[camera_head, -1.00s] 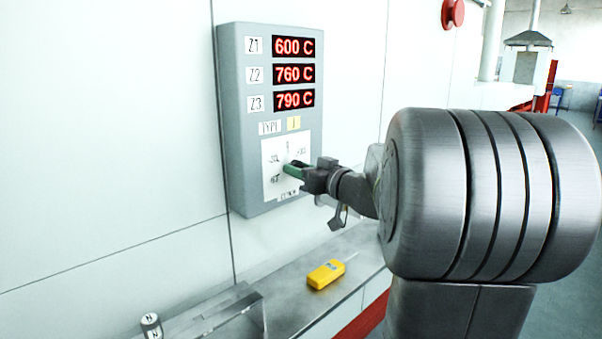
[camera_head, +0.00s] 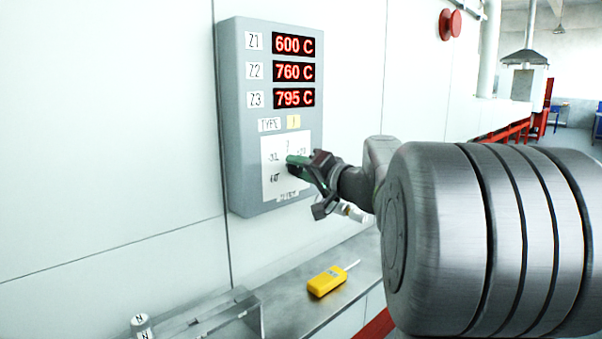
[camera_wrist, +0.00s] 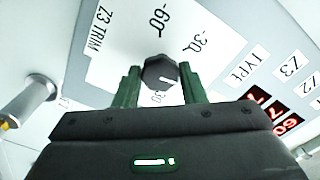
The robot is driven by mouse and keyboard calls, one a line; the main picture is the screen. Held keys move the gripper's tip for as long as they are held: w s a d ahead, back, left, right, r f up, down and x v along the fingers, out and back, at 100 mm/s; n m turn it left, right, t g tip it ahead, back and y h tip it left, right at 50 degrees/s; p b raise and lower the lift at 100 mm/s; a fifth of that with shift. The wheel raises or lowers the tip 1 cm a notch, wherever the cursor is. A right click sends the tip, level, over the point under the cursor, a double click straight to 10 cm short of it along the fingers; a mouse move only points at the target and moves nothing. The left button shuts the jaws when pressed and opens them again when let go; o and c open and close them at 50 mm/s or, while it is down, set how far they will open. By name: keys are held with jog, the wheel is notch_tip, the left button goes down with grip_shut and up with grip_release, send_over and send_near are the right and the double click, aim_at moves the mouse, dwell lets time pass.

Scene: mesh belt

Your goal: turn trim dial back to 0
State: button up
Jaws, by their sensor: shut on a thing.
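The trim dial (camera_wrist: 158,70) is a dark, many-sided knob with a white pointer line, in the wrist view between my two green fingers. The pointer points right and slightly down in that picture, between the -30 mark and my right finger. The dial plate (camera_head: 272,186) is white, with -60, -30 and 30 readable and "Z3 TRIM" at its edge; the 0 mark is not clear in the wrist view. My gripper (camera_head: 291,163) is shut on the dial, its fingers hiding the knob in the head view. The Z3 display (camera_head: 294,97) reads 795 C.
The grey control box (camera_head: 238,150) on the white wall also shows 600 C for Z1 and 760 C for Z2. A yellow handheld meter (camera_head: 327,282) lies on the metal ledge (camera_head: 310,316) below. Small cylinders marked N (camera_head: 141,325) stand at the lower left.

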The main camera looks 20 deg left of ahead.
jog(key=shift+m, duration=0.8)
jog(key=o, duration=1)
jog(key=shift+d, duration=0.1)
jog(key=b+v, duration=0.1)
jog(key=v, duration=1.2)
jog(key=shift+d+b, duration=0.3)
jog(key=shift+b, duration=0.05)
jog(key=shift+a, duration=0.1)
jog(key=p+x, duration=0.1)
jog(key=x, duration=1.2)
jog(key=shift+a, duration=0.3)
